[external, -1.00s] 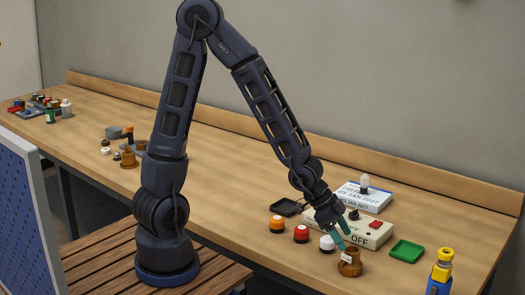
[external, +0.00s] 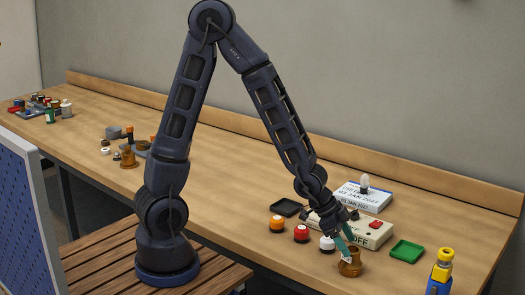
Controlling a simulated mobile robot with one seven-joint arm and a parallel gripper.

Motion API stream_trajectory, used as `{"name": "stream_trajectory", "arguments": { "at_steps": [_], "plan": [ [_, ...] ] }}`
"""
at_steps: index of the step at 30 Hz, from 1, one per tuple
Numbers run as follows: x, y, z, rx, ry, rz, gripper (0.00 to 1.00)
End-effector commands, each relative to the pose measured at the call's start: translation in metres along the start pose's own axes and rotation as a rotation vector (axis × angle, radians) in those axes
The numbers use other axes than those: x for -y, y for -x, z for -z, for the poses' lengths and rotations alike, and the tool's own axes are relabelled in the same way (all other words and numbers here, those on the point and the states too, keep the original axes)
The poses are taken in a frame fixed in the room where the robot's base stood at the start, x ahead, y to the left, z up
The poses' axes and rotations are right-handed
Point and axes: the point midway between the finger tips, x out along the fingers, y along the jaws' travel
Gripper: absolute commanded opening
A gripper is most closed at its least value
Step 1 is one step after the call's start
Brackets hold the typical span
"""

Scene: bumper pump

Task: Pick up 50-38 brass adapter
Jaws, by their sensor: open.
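The brass adapter (external: 350,264) is a brown-gold ring-like piece standing on the bench near its front edge, at the lower right of the external view. My gripper (external: 347,248) has teal fingers and points down at the adapter. The fingers are open, with their tips at the adapter's upper rim. One fingertip overlaps the rim in the picture; I cannot tell whether it touches or is inside the opening.
A white-capped jar (external: 327,244), a red-capped jar (external: 301,233) and an orange jar (external: 277,224) stand to the left. A beige switch box (external: 375,235) is behind. A green tray (external: 407,251) and a yellow-topped blue bottle (external: 440,272) are to the right.

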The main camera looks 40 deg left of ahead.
Motion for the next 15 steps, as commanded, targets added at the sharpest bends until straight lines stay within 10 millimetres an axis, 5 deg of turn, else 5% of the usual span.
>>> {"name": "stream_trajectory", "arguments": {
  "at_steps": [15],
  "plan": [
    [0.001, -0.032, 0.001, 0.002, 0.001, -0.002, 0.67]
  ]
}}
